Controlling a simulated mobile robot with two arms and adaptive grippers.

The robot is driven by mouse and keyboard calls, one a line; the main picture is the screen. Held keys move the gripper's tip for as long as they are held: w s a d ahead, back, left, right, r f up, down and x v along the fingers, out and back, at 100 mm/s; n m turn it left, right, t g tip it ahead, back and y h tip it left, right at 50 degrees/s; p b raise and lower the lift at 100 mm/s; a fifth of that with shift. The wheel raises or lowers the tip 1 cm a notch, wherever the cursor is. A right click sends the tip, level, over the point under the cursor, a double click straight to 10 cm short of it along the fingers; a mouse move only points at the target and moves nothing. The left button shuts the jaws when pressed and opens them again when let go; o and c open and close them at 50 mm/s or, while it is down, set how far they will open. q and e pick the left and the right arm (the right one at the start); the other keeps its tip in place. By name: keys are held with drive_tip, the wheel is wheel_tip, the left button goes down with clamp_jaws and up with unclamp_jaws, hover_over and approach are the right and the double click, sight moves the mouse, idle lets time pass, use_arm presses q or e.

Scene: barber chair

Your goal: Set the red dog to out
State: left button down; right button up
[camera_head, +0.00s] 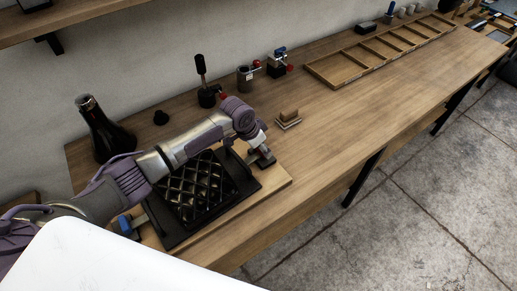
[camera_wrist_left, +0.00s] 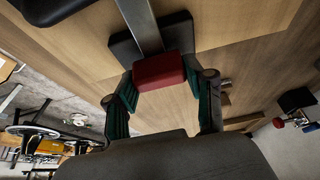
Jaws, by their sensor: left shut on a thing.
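The red dog (camera_wrist_left: 158,72) is a red block on the end of a flat metal bar (camera_wrist_left: 146,24), which runs over a dark plate (camera_wrist_left: 126,54). My left gripper (camera_wrist_left: 162,84) is shut on the red block, with a green-lined finger on each side of it. In the head view my left gripper (camera_head: 261,149) is low at the right side of the black fixture (camera_head: 247,187) and mostly hides the red dog. How far the bar is drawn out cannot be told. My right gripper is not in view.
A black quilted pad (camera_head: 195,190) lies in the fixture, with a blue block (camera_head: 125,225) at its left. A dark bottle (camera_head: 105,135), a small brown block on a holder (camera_head: 289,117) and small devices (camera_head: 277,64) stand behind.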

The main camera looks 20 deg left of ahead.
use_arm(q)
drive_tip(key=w+d+b, duration=0.1)
drive_tip(key=w+d, duration=0.1)
drive_tip(key=w, duration=0.1)
drive_tip(key=shift+d, duration=0.2)
drive_tip(key=shift+s+r, duration=0.1)
drive_tip(key=c, duration=0.7)
unclamp_jaws()
drive_tip(key=o, duration=0.3)
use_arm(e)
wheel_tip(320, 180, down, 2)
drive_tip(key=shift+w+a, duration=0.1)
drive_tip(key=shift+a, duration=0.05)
use_arm(q)
drive_tip(key=v, duration=1.1)
drive_tip(key=shift+r, duration=0.35)
drive_tip(key=shift+a, duration=0.1)
